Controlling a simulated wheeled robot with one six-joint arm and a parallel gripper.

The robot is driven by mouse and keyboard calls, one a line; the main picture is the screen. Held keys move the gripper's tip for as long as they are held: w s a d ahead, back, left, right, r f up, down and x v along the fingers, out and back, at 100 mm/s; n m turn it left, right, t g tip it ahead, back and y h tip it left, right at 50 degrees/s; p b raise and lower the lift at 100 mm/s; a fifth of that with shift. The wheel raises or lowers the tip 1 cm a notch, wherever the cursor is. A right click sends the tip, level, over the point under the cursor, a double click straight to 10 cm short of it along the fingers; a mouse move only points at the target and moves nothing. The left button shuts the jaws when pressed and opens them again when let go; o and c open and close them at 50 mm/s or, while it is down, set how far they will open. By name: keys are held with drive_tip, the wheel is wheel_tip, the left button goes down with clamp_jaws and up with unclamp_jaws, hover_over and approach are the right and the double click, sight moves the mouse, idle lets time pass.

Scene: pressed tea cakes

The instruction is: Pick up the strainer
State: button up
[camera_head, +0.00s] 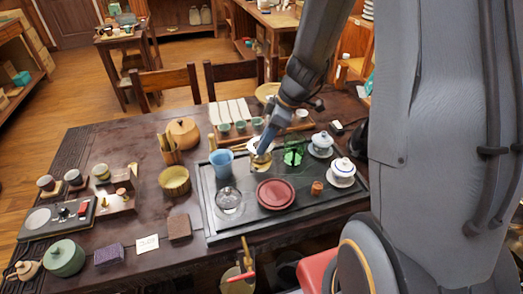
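A small round gold-coloured piece (261,164), which looks like the strainer, is on the dark tea tray (216,224) between a blue cup (221,166) and a green glass vessel (294,153). My arm reaches down from the top of the view, and my gripper (261,152) is right at this piece, partly covering it. A pale round rim shows just behind the gripper. The fingers are too small to tell whether they are open or shut, or whether they touch the piece.
On the tray are a red dish (275,193), a clear glass cup (228,200), a small brown cup (317,188) and two lidded white bowls (342,173) (321,145). Chairs line the far edge.

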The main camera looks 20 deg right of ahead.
clamp_jaws()
drive_tip(key=shift+r, duration=0.15)
wheel_tip(320, 180, up, 28)
drive_tip(key=b, duration=0.4)
idle(0.5)
